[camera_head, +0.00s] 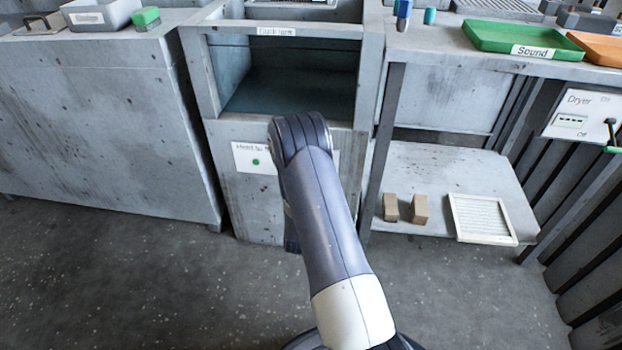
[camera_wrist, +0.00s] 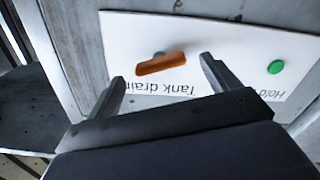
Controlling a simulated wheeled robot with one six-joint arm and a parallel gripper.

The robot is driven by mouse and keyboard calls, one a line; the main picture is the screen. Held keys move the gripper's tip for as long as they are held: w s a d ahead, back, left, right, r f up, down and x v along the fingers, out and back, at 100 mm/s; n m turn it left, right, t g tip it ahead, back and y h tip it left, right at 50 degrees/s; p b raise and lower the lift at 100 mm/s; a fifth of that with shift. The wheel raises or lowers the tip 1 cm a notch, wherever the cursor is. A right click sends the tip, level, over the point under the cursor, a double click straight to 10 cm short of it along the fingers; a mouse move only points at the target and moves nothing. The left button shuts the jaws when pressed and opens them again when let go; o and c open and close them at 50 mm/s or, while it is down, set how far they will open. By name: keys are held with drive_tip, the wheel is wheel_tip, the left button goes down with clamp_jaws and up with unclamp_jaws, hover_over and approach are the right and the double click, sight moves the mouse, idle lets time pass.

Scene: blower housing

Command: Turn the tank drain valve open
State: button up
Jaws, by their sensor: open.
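The tank drain valve shows in the wrist view as an orange lever handle (camera_wrist: 161,63) on a grey pivot. It sits on a white panel (camera_wrist: 215,42) whose "Tank drain" lettering appears upside down. My gripper (camera_wrist: 160,70) is open, with one finger on each side of the handle in the picture. I cannot tell how far the fingertips are from the panel. No contact with the handle shows. In the head view the white panel (camera_head: 250,157) is partly behind my arm, and the orange handle and my gripper are hidden.
A green round button (camera_wrist: 276,67) is on the same panel, right of the handle in the wrist view. An open tank cabinet (camera_head: 290,80) stands above the panel. A shelf (camera_head: 440,170) with two tan blocks and a white-framed filter is at right. The floor in front is clear.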

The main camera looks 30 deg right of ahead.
drive_tip(key=shift+x, duration=1.35)
drive_tip(key=shift+c, duration=0.4)
drive_tip(key=c, duration=0.9)
